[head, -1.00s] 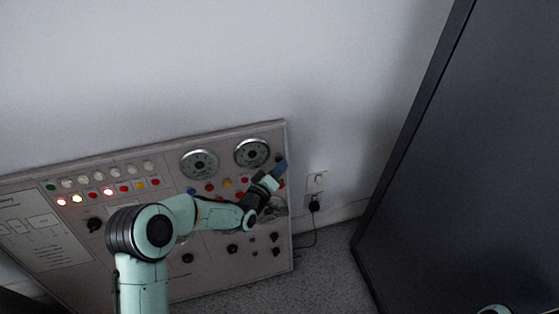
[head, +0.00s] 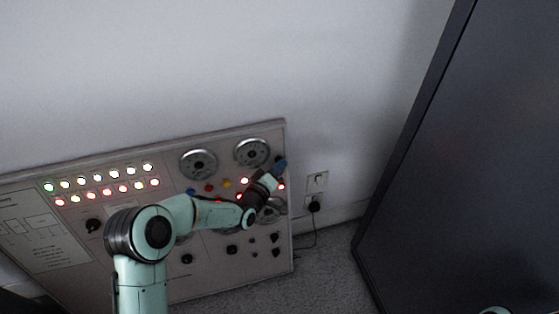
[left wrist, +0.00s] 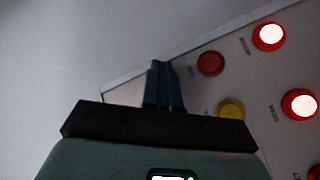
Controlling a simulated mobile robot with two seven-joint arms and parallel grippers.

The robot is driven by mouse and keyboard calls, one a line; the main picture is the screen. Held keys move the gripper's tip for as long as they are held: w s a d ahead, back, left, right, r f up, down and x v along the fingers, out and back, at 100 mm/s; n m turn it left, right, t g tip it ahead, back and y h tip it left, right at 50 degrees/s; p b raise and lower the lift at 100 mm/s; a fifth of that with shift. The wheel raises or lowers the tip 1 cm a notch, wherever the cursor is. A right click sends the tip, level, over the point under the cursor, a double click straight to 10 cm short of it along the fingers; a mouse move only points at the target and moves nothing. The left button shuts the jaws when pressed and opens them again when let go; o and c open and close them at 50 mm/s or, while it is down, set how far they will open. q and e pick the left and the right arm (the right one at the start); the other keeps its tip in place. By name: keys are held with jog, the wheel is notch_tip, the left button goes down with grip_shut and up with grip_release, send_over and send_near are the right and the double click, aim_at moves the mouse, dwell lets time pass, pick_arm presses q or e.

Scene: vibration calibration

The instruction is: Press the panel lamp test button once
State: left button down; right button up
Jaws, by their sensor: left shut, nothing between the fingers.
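The grey control panel (head: 130,250) leans at the wall, with its lamp rows lit (head: 108,191) in green, white, red and orange tones. My left gripper (head: 281,167) is at the panel's upper right edge, just below the right dial. Its blue fingers are shut and empty, and they also show in the left wrist view (left wrist: 161,68), with their tips over the panel's edge region. The lamp test button cannot be picked out by label. The spot at the fingertips is hidden, so I cannot tell whether they touch a button.
Two round dials (head: 198,164) sit on the panel's upper part. An unlit red button (left wrist: 210,64), a yellow one (left wrist: 231,109) and lit red lamps (left wrist: 269,36) lie beside my fingers. A wall socket (head: 317,182) with a plug is right of the panel. A dark cabinet (head: 470,170) stands further right.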

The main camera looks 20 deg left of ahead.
pick_arm(q)
jog(key=shift+s, duration=0.1)
jog(key=shift+s+d+r, duration=0.15)
jog(key=shift+s+d, duration=0.25)
jog(key=shift+s, duration=0.15)
jog(key=shift+p, duration=0.3)
jog(key=s+d, duration=0.1)
jog(key=s+p, duration=0.1)
jog(key=s+d+r, duration=0.1)
jog(key=s, duration=0.1)
jog(key=shift+d+p, duration=0.3)
jog(key=shift+d, duration=0.05)
dwell(0.4)
